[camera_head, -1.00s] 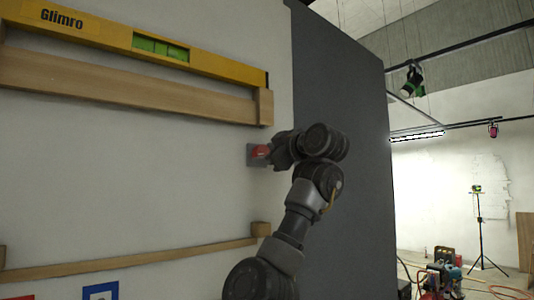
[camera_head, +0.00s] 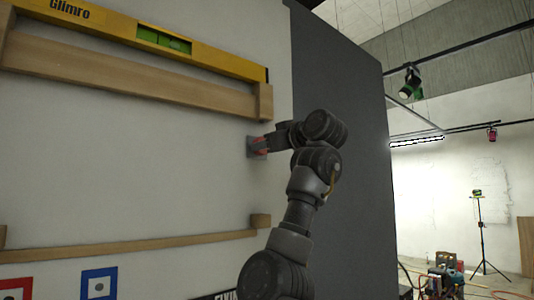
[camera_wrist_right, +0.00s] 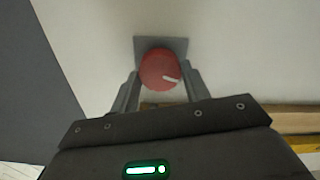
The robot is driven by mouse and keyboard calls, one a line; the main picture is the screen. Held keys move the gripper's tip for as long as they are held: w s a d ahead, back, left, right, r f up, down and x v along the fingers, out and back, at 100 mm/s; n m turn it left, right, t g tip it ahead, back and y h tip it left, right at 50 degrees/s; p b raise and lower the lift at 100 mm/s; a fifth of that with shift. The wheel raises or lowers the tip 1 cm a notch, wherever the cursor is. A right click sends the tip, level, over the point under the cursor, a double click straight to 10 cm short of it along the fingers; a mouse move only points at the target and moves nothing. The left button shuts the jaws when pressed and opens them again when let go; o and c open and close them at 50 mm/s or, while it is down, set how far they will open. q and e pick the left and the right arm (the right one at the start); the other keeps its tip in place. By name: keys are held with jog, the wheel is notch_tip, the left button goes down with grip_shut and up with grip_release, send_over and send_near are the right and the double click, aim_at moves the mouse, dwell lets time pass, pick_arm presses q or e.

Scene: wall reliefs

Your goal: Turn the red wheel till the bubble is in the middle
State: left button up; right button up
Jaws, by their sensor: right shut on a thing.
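The red wheel (camera_wrist_right: 157,65) is a round knob on a grey square plate (camera_wrist_right: 181,46) fixed to the white wall. Its white mark points to the lower right in the wrist view. My right gripper (camera_wrist_right: 161,80) is shut on the wheel, one finger on each side. In the head view, the gripper (camera_head: 270,142) hides most of the wheel (camera_head: 260,146). The yellow spirit level (camera_head: 215,60) runs along the upper wall, its green vial (camera_head: 163,41) near the middle of the visible part. The bubble's exact place is too small to tell. My left gripper is out of view.
A wooden rail (camera_head: 130,81) runs under the level, and a thinner wooden ledge (camera_head: 140,245) lies lower on the wall. Blue and red framed squares (camera_head: 98,285) show at bottom left. A dark grey panel (camera_head: 345,120) stands right of the white wall. A tripod (camera_head: 480,225) stands far back.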

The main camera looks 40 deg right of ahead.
jog(key=shift+d+m+b, duration=0.1)
jog(key=shift+m+b, duration=2.1)
jog(key=shift+m, duration=4.9)
jog(key=o, duration=1)
